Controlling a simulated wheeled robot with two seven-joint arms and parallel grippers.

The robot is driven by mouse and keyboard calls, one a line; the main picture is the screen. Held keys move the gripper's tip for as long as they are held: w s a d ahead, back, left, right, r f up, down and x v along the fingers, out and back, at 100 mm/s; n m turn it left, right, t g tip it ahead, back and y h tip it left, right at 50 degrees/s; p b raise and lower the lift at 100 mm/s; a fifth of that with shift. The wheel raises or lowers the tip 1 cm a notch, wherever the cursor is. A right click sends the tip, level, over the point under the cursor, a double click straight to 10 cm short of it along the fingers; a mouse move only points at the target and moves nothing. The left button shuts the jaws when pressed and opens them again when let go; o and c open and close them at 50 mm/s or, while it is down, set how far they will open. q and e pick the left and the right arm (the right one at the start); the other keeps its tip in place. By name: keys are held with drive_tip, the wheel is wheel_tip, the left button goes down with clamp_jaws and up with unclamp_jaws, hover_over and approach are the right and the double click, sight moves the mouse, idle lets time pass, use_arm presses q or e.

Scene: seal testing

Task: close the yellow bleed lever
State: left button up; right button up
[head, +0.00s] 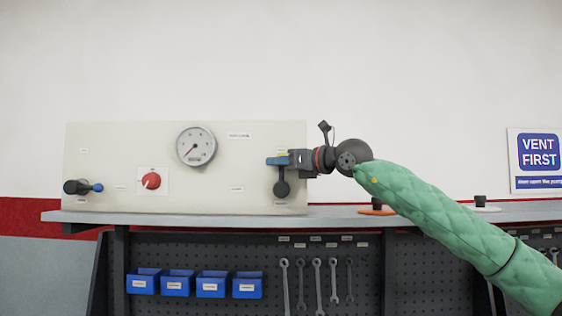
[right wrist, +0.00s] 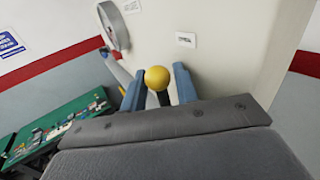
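The bleed lever's yellow ball knob (right wrist: 157,78) shows between my right gripper's two blue fingers (right wrist: 163,90) in the right wrist view. The knob fills the gap between them, and its dark stem shows below. In the head view, my right gripper (head: 278,160) reaches in from the right at the panel's right side. Only a sliver of yellow shows at its fingers. The lever's dark pivot (head: 282,189) sits below the fingers, so the lever stands roughly upright. The fingers appear closed on the knob. My left gripper is not in view.
The pale panel (head: 115,148) carries a round gauge (head: 196,146), a red knob (head: 151,181) and a blue-tipped valve (head: 83,187). It stands on a grey shelf (head: 335,216). Blue bins (head: 210,286) and wrenches (head: 318,285) are below. An orange disc (head: 375,211) lies right of the panel.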

drive_tip(key=shift+d, duration=0.1)
drive_tip(key=shift+c, duration=0.9)
clamp_jaws()
